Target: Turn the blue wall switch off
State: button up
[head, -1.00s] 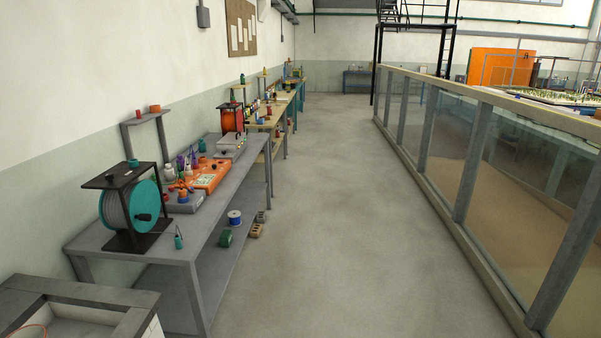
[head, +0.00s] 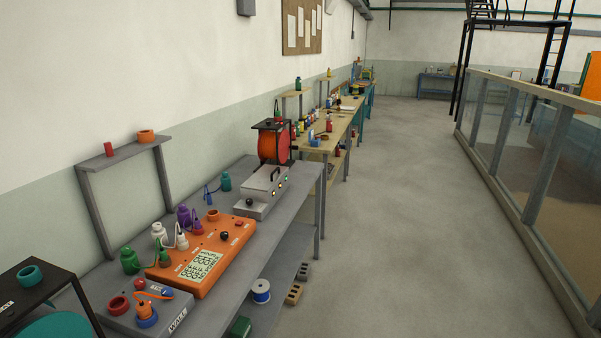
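I cannot make out a blue wall switch for sure. A grey box (head: 165,325) with lettering that seems to read "WALL" lies on the near end of the grey bench. On it are a blue ring-shaped piece (head: 147,320), a small blue piece (head: 167,294), a red ring (head: 118,304) and an orange piece. Whether any blue piece is a switch, and its on or off state, is too small to tell. A grey box (head: 246,7) is fixed high on the wall, cut by the top edge. My gripper is not in view.
The grey bench (head: 222,215) runs along the left wall, bearing an orange panel (head: 205,262), coloured bottles and a grey box with lights (head: 262,192). Blocks (head: 294,294) and spools sit below it. The concrete floor (head: 400,220) is clear up to the glass flume (head: 545,175) at right.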

aim_at(167, 291)
jog(key=i+j+u, duration=0.1)
jog(key=i+u, duration=0.15)
jog(key=i, duration=0.7)
jog(key=i+l+u, duration=0.1)
jog(key=i+u, duration=0.15)
jog(key=i, duration=0.65)
jog(key=u, duration=2.3)
